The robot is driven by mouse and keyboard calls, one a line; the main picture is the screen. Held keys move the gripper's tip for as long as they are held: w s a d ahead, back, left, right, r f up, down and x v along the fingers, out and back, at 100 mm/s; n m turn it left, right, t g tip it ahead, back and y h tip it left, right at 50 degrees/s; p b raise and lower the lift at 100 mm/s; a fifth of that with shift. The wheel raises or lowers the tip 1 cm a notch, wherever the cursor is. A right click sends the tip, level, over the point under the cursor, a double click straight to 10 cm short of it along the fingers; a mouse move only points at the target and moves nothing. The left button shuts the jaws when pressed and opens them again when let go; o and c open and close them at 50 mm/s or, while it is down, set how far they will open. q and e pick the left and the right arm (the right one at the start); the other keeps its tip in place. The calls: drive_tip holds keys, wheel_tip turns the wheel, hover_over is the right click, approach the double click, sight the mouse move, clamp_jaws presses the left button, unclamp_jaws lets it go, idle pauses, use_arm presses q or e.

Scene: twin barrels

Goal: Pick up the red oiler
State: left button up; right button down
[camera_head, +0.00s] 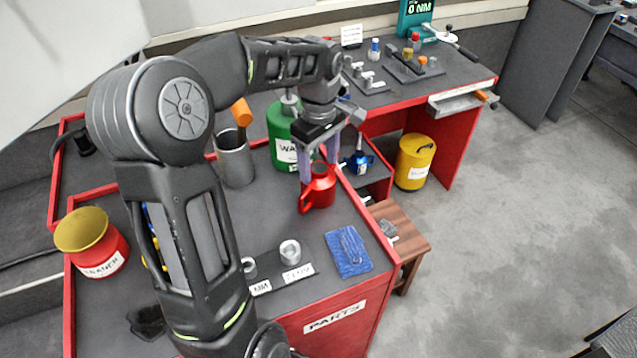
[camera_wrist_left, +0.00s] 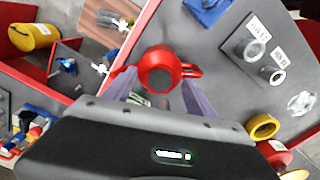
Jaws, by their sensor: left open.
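The red oiler (camera_head: 319,188) stands upright on the grey top of the red workbench, near its right edge. My left gripper (camera_head: 320,168) is over it, fingers pointing down, one on each side of its upper part. In the left wrist view the oiler (camera_wrist_left: 160,70) shows from above between the two fingertips of my left gripper (camera_wrist_left: 158,88), its handle sticking out to the right. The jaws are open; whether a finger touches the oiler I cannot tell. My right gripper is not in view.
A green can (camera_head: 283,135) stands close behind the oiler, and a grey cup (camera_head: 233,160) with an orange-handled tool is to its left. A blue cloth (camera_head: 348,251) lies in front. A small blue oiler (camera_head: 359,162) sits on a lower red shelf to the right.

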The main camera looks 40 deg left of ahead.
use_arm(q)
drive_tip(key=shift+c, duration=0.2)
idle(0.4)
clamp_jaws()
idle(0.5)
idle(0.3)
